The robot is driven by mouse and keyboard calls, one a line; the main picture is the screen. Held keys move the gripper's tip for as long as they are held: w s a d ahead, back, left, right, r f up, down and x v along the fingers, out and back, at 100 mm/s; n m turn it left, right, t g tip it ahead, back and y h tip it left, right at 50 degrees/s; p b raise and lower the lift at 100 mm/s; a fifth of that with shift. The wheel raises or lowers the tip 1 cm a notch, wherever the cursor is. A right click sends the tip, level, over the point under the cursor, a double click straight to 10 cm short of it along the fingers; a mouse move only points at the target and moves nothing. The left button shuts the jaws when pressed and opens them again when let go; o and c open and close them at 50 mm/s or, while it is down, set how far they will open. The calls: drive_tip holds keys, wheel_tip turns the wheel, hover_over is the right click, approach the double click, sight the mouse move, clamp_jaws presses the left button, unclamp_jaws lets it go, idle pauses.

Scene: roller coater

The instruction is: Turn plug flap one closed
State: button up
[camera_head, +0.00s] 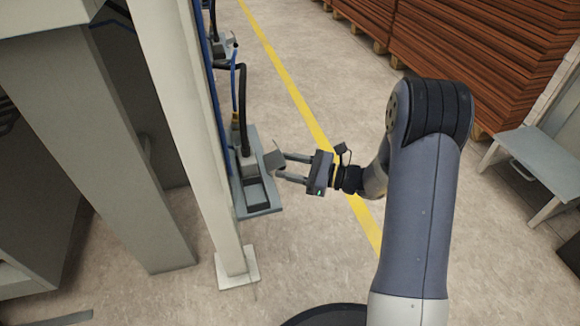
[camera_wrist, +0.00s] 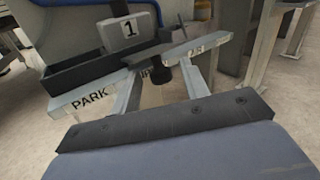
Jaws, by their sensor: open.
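The plug flap (camera_head: 275,159) is a small grey plate, raised and tilted at the right side of a dark socket box (camera_head: 256,192). A "1" label (camera_wrist: 130,29) stands behind the box.
The box sits on a grey bracket plate (camera_head: 262,211) marked "PARK" beside a white post (camera_head: 200,130). A black cable (camera_head: 243,110) rises behind it. A similar station (camera_head: 222,45) stands farther back. Open floor with a yellow line (camera_head: 300,100) lies to the right; a grey bench (camera_head: 540,155) stands far right.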

drive_tip(key=shift+c, duration=0.4)
clamp_jaws()
